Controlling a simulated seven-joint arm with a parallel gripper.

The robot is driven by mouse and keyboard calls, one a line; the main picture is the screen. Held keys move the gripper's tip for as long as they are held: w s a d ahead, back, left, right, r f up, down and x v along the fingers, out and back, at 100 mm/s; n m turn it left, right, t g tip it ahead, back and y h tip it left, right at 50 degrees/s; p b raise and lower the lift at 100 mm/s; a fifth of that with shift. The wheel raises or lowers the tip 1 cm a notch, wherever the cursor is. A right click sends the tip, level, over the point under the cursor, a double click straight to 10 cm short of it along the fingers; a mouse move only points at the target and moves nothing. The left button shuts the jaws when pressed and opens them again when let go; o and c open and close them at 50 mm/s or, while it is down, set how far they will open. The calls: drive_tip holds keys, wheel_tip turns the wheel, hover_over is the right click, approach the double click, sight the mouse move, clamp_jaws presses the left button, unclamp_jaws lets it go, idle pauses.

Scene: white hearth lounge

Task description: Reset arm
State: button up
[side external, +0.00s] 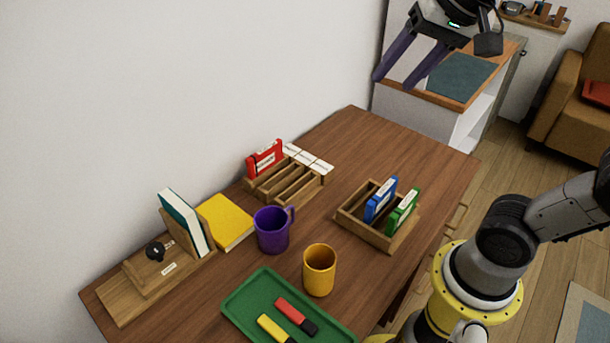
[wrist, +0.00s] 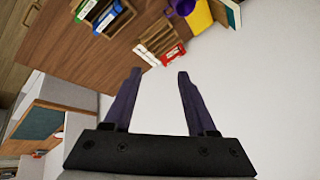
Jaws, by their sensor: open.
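My gripper (side external: 396,66) is at the top of the side external view, raised above the far end of the desk. Its two dark purple fingers are apart with nothing between them. In the wrist view my gripper (wrist: 158,75) also shows spread fingers, with the white wall and the desk edge beyond them. No object touches the fingers.
The wooden desk (side external: 345,140) holds a slotted rack with a red case (side external: 264,159), a box with blue (side external: 381,200) and green cases (side external: 402,212), a purple mug (side external: 271,230), an orange mug (side external: 319,271) and a green tray (side external: 248,299). The desk's far end is clear.

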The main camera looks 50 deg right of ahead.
drive_tip(key=s+f+n, duration=0.7)
drive_tip(key=f+n, duration=0.1)
drive_tip(key=f, duration=0.3)
drive_tip(key=shift+s+f+n, duration=0.2)
drive_tip(key=shift+s+n, duration=0.15)
drive_tip(key=shift+n, duration=0.05)
